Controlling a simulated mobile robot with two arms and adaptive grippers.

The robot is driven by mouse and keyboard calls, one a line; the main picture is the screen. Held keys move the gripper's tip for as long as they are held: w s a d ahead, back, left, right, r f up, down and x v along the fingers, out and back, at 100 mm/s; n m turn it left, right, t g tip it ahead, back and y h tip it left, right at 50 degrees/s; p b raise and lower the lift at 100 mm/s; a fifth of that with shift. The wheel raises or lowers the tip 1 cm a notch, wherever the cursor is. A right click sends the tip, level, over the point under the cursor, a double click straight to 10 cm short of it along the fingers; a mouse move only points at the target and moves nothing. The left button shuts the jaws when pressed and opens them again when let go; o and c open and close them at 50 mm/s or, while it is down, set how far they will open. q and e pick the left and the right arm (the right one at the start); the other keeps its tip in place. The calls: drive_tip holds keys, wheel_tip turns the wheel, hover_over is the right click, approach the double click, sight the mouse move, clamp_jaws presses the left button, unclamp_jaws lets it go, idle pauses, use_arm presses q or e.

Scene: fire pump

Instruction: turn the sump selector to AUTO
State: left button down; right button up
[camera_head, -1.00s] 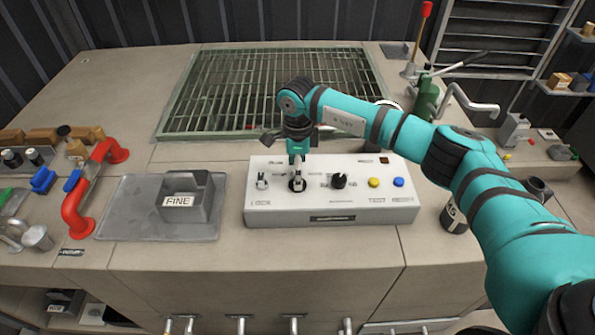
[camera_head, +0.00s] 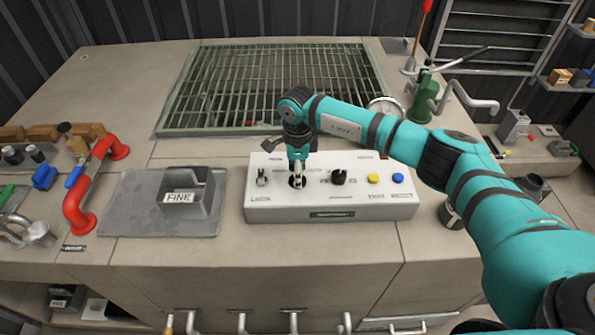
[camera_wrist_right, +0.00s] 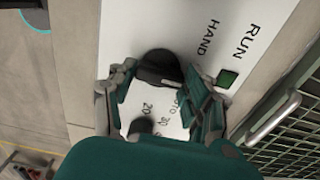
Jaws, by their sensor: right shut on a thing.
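The white control box (camera_head: 331,213) stands on the counter. My right gripper (camera_head: 297,180) points down over its second control from the left. In the right wrist view, the black sump selector knob (camera_wrist_right: 158,64) is between the fingers of my right gripper (camera_wrist_right: 162,82), which is shut on it. A HAND label lies beside the knob; another label is partly hidden by a finger. The knob's pointer direction cannot be made out clearly. My left gripper is in neither view.
A black dial (camera_head: 339,177) with numbers sits just right of the gripper, followed by a yellow button (camera_head: 373,178) and a blue button (camera_head: 398,178). A small lever (camera_head: 262,177) is at the left. A grey FINE holder (camera_head: 200,190) stands left of the box.

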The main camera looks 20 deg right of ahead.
drive_tip(key=shift+m, duration=0.3)
drive_tip(key=shift+f+m+b, duration=0.1)
drive_tip(key=shift+m+b, duration=0.7)
drive_tip(key=shift+m, duration=0.2)
drive_tip(key=m+b, duration=0.1)
drive_tip(key=m, duration=0.2)
drive_tip(key=m+b, duration=0.1)
drive_tip(key=m, duration=0.2)
drive_tip(key=shift+m+b, duration=0.3)
drive_tip(key=shift+m, duration=0.1)
drive_tip(key=shift+m+b, duration=0.3)
drive_tip(key=shift+m, duration=0.9)
drive_tip(key=o, duration=1.2)
